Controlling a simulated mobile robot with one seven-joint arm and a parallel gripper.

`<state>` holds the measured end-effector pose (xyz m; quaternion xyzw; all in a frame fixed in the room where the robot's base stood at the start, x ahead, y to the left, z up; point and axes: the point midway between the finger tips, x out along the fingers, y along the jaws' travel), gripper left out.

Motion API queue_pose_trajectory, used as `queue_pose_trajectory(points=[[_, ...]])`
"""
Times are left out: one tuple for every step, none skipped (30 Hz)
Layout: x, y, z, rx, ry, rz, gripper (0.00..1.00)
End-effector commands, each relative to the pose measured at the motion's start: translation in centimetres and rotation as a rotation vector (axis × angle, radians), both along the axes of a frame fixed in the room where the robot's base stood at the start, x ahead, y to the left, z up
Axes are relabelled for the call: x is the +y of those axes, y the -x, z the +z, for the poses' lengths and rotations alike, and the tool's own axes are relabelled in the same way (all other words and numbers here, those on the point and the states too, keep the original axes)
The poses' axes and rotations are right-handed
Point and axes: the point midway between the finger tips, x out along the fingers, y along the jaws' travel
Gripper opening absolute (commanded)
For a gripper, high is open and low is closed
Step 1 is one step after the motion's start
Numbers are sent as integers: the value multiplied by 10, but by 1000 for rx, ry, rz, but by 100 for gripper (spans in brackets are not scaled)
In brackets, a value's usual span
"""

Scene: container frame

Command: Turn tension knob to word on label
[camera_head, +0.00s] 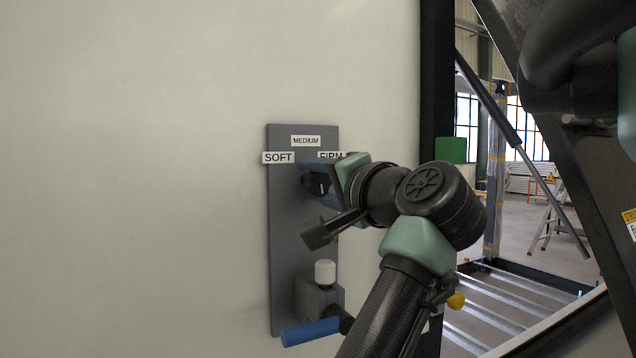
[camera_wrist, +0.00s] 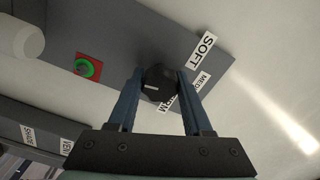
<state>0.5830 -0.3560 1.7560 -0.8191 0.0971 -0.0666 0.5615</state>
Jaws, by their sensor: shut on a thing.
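The tension knob (camera_wrist: 158,80) is black and round with a short white mark, seen in the wrist view. The mark lies on the left part of its face, away from the SOFT and MEDIUM labels. My gripper (camera_wrist: 160,76) is shut on the knob, one blue finger on each side. The SOFT label (camera_wrist: 203,50) is clear, the MEDIUM label (camera_wrist: 202,82) is partly behind a finger, and the FIRM label (camera_wrist: 168,103) is partly covered. In the head view, my gripper (camera_head: 312,183) hides the knob below the SOFT (camera_head: 278,157), MEDIUM (camera_head: 306,141) and FIRM (camera_head: 331,155) labels.
The grey panel (camera_head: 283,230) stands on a pale wall. Below my gripper are a white-capped part (camera_head: 325,272) and a blue handle (camera_head: 310,332). A green ring on a red square (camera_wrist: 88,68) sits near the knob. The wall left of the panel is bare.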

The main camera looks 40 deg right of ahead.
Motion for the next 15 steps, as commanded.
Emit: queue_pose_trajectory(points=[[0, 0, -1, -6, -29, 1, 0], [0, 0, -1, -10, -46, 1, 0], [0, 0, 0, -14, -65, 1, 0], [0, 0, 0, -18, -80, 1, 0], [0, 0, 0, -22, -91, 1, 0], [0, 0, 0, -25, -107, 1, 0], [0, 0, 0, -28, -117, 1, 0], [0, 0, 0, -30, -126, 1, 0], [0, 0, 0, -32, -136, 1, 0], [1, 0, 0, -34, -144, 2, 0], [0, 0, 0, -35, -149, 1, 0], [0, 0, 0, -37, -156, 1, 0], [0, 0, 0, -38, -160, 1, 0], [0, 0, 0, -39, -162, 1, 0], [0, 0, 0, -40, -166, 1, 0]])
